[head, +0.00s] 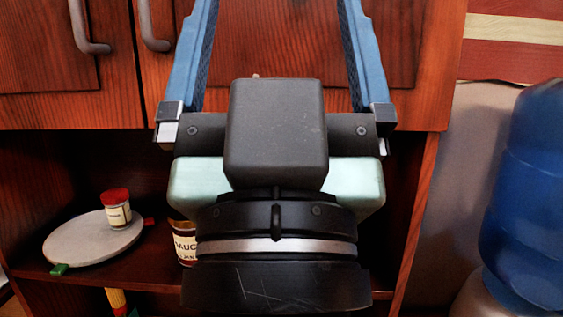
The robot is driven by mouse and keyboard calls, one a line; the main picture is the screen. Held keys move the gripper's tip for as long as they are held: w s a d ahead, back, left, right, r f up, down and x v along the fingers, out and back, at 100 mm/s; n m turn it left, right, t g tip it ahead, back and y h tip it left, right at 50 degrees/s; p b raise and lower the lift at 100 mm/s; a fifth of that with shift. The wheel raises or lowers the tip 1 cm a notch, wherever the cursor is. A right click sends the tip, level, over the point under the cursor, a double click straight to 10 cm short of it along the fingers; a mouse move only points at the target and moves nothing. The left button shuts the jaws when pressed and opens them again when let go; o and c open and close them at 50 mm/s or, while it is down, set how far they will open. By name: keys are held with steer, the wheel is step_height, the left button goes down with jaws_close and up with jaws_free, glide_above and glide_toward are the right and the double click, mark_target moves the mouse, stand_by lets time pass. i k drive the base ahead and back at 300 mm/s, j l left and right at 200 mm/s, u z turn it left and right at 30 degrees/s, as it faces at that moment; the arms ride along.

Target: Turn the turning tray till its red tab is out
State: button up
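The turning tray (85,238) is a round grey disc on the open shelf at the left. Its red tab (150,222) is at the tray's right side, toward the jar. A green tab (60,269) sticks out at the tray's front left, by the shelf's front edge. A small jar with a red lid (118,208) stands upright on the tray's right part. My gripper (277,8) is large in the middle, with its blue fingers pointing up and wide apart. It is open, right of the tray and apart from it in the picture. Its fingertips run out of view at the top.
A labelled jar (184,243) stands on the shelf right of the tray, partly hidden by my gripper. Closed cabinet doors (60,60) with dark handles (88,28) are above. A blue water bottle (530,200) stands at the right. A yellow-and-red object (116,300) shows below the shelf.

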mark_target(89, 238)
steer(key=j+u, duration=0.35)
steer(key=i+j+u, duration=0.15)
steer(key=j+u, duration=0.2)
steer(key=i+j+u, duration=0.2)
steer(key=j+u, duration=0.15)
